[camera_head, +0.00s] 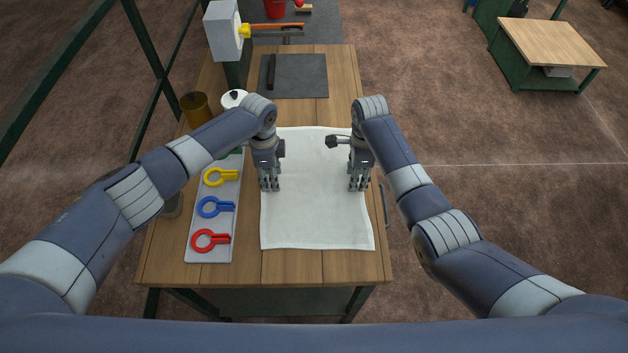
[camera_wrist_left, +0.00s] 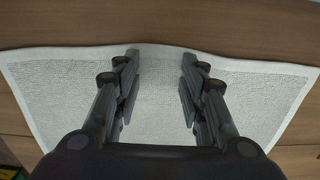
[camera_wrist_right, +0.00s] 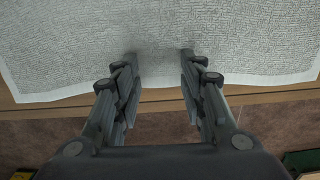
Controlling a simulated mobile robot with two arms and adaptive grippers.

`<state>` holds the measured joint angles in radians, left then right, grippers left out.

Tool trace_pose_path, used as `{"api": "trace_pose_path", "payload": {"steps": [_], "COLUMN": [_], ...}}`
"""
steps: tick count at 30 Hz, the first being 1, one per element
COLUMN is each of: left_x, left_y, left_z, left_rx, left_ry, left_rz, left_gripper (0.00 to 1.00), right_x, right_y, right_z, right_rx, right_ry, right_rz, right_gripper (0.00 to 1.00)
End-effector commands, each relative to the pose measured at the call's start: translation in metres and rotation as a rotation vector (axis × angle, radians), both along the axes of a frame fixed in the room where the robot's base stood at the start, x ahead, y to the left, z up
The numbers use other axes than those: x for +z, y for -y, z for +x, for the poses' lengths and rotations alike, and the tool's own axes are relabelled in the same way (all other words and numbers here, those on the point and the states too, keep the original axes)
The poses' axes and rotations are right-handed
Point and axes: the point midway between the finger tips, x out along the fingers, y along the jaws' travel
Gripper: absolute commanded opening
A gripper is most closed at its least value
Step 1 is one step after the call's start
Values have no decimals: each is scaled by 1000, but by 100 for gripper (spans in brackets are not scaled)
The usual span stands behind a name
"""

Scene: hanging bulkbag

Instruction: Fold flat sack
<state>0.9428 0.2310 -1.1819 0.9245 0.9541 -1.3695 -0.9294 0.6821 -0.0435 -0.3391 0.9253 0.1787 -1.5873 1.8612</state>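The white sack (camera_head: 315,222) lies spread flat on the wooden table in the head view. My left gripper (camera_head: 270,189) is over its left edge, pointing down. In the left wrist view the sack (camera_wrist_left: 60,85) shows between and around the open fingers (camera_wrist_left: 160,75), and its edge bulges slightly near the fingertips. My right gripper (camera_head: 358,189) is over the sack's right edge, also pointing down. In the right wrist view its fingers (camera_wrist_right: 160,75) are apart, with the sack (camera_wrist_right: 60,50) edge between them. I cannot tell whether the fingertips touch the cloth.
A grey tray (camera_head: 194,243) with yellow, blue and red ring-shaped tools stands left of the sack. A dark mat (camera_head: 312,77) lies at the table's far end. A brown canister (camera_head: 195,108) and a white pot (camera_head: 233,98) stand at the back left. A handle (camera_head: 385,205) sits on the table's right side.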

Motion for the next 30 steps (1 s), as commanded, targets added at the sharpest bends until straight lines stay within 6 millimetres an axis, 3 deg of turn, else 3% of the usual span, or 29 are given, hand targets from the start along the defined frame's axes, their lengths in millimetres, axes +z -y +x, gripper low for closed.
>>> {"api": "trace_pose_path", "payload": {"steps": [1, 9, 30], "left_x": [-2, -4, 1], "left_y": [-1, -1, -1], "left_z": [-1, -1, -2], "left_rx": [0, 1, 0], "left_ry": [-2, -3, -4], "left_rz": [1, 2, 2], "left_gripper": [30, 0, 0], "right_x": [-2, -4, 1], "right_y": [0, 0, 1], "right_z": [-1, -2, -2], "right_rx": [0, 0, 0], "right_ry": [-3, -4, -5], "right_rz": [0, -1, -1], "right_gripper": [30, 0, 0]}}
